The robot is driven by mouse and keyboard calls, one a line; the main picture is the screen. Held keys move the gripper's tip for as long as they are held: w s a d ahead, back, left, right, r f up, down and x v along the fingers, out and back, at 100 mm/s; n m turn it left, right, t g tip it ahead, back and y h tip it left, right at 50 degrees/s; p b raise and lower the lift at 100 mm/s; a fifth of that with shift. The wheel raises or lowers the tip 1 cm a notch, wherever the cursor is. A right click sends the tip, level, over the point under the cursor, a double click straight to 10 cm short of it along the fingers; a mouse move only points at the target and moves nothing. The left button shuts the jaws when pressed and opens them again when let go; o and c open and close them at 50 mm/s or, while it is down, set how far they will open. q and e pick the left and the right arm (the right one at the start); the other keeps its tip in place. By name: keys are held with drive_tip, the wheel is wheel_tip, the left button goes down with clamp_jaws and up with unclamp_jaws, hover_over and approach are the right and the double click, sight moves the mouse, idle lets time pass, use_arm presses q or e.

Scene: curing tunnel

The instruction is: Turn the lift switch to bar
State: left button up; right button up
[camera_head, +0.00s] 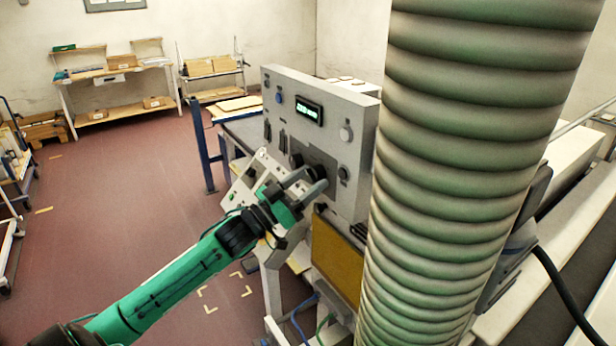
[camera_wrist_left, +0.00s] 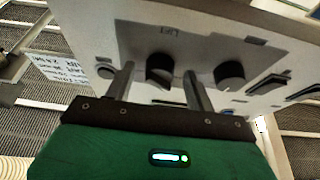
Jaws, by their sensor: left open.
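The lift switch (camera_wrist_left: 160,67) is a dark round knob on the grey control panel (camera_head: 358,121), with an upside-down LIFT label beside it in the left wrist view. My open left gripper (camera_head: 314,178) reaches the lower part of the panel. In the left wrist view its two fingers stand on either side of the knob, with a gap visible. I cannot tell how deep the fingertips reach around it. In the head view the fingers partly hide the knob. Its bar position mark is not readable. My right gripper is not in view.
A second dark knob (camera_wrist_left: 229,75) is close beside the right finger in the left wrist view. A large green ribbed duct (camera_head: 455,150) blocks the right of the head view. A yellow-brown panel (camera_head: 337,262) is below. Open floor (camera_head: 120,200) lies to the left.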

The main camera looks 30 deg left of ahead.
use_arm(q)
drive_tip(key=shift+w, duration=0.1)
drive_tip(key=c, duration=1)
